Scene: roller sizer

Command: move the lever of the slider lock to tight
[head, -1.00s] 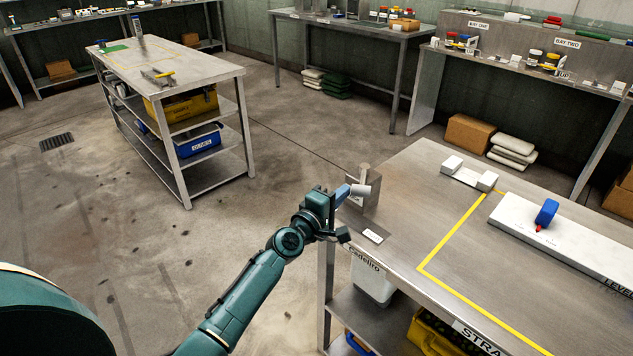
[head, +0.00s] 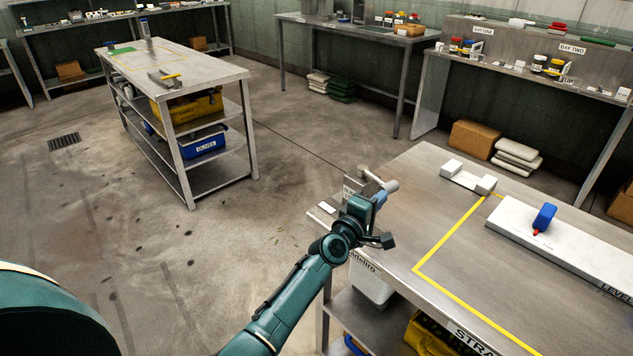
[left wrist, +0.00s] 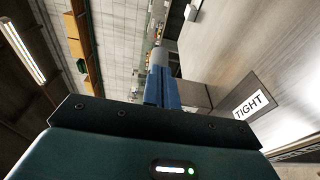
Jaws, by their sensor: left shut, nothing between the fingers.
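The slider lock (head: 368,178) is a grey metal fixture at the left end of the steel bench. Its lever has a pale cylindrical grip (head: 390,186), pointing right in the head view. My left gripper (head: 380,199) is shut and empty, its blue fingertips right at the grip; contact is unclear. In the left wrist view, the grip (left wrist: 165,58) shows just beyond the shut blue fingers (left wrist: 160,88). A TIGHT label (left wrist: 253,104) lies on the metal surface right of them. My arm hides part of the lock. My right gripper is not in view.
The steel bench (head: 440,185) has yellow tape marking. A shelved table (head: 185,75) stands at back left. Floor between them is clear.

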